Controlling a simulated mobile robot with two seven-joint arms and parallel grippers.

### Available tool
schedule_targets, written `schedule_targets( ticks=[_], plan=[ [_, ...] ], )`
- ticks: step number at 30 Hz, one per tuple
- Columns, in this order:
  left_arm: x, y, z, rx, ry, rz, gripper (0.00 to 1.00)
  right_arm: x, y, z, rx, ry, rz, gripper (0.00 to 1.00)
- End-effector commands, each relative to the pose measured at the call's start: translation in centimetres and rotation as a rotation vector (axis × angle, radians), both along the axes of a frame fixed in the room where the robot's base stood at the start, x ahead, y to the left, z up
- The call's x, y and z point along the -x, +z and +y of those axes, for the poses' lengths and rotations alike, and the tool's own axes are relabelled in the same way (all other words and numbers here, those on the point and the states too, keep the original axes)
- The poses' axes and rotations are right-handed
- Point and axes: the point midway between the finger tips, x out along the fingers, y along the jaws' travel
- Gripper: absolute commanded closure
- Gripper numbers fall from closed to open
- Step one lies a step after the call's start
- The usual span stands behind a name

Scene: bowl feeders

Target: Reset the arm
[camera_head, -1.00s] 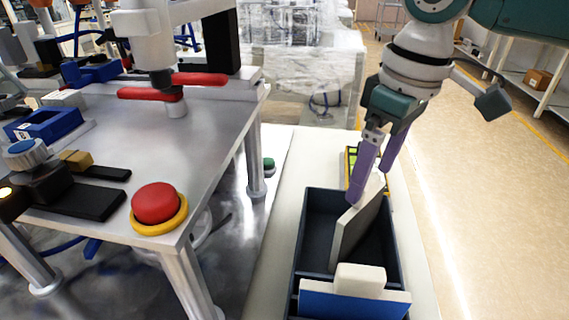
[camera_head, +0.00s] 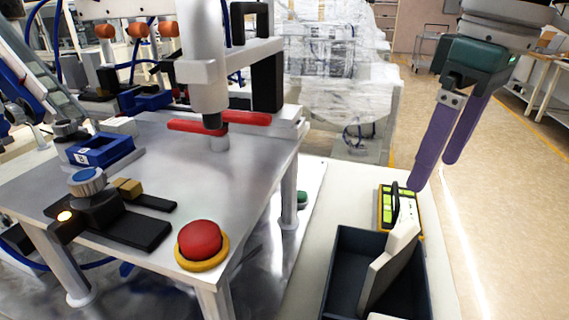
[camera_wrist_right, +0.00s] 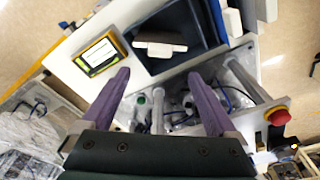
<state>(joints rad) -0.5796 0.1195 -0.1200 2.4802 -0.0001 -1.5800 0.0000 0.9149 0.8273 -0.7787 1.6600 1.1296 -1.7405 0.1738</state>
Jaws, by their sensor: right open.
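My right gripper (camera_head: 432,178) has two purple fingers and is open and empty. In the head view it hangs at the right, above the far end of the white table and beside a yellow device. In the right wrist view its fingers (camera_wrist_right: 160,100) stand wide apart with nothing between them. A dark blue bin (camera_head: 343,268) stands on the white table below it. A flat light-grey piece (camera_head: 388,262) leans inside the bin, apart from the gripper. My left gripper is out of view.
A metal table (camera_head: 150,165) stands at the left with a red button (camera_head: 199,240) and a fixture with red handles (camera_head: 217,122). A yellow-framed device (camera_head: 401,208) lies behind the bin. Plastic-wrapped equipment (camera_head: 345,85) stands behind. Open floor lies to the right.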

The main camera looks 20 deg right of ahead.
Motion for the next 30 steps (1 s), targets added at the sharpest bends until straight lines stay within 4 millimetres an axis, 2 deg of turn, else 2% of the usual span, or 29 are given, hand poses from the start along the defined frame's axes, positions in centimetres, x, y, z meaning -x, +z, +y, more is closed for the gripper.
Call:
schedule_targets(
  ticks=[4, 8, 12, 15, 17, 20, 23, 30],
  plan=[
    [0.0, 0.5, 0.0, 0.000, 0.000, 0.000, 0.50, 0.4, -0.6, 1.0, -0.003, 0.028, 0.000, 0.06],
    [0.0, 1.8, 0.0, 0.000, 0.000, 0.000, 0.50, 2.1, -2.6, 4.4, -0.024, 0.111, -0.015, 0.06],
    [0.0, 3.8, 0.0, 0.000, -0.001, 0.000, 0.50, 5.5, -4.5, 9.1, -0.087, 0.176, -0.070, 0.06],
    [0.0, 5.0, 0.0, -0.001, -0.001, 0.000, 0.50, 8.1, -4.9, 11.4, -0.136, 0.159, -0.117, 0.06],
    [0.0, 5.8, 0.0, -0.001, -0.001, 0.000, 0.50, 9.6, -4.9, 12.2, -0.155, 0.125, -0.142, 0.06],
    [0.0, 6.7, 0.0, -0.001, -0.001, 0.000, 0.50, 11.9, -4.6, 12.2, -0.166, 0.050, -0.172, 0.06],
    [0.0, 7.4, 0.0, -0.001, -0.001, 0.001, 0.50, 13.8, -4.3, 11.5, -0.151, -0.029, -0.190, 0.06],
    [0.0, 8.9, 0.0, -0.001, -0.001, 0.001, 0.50, 18.3, -3.2, 8.0, -0.061, -0.209, -0.193, 0.06]
  ],
)
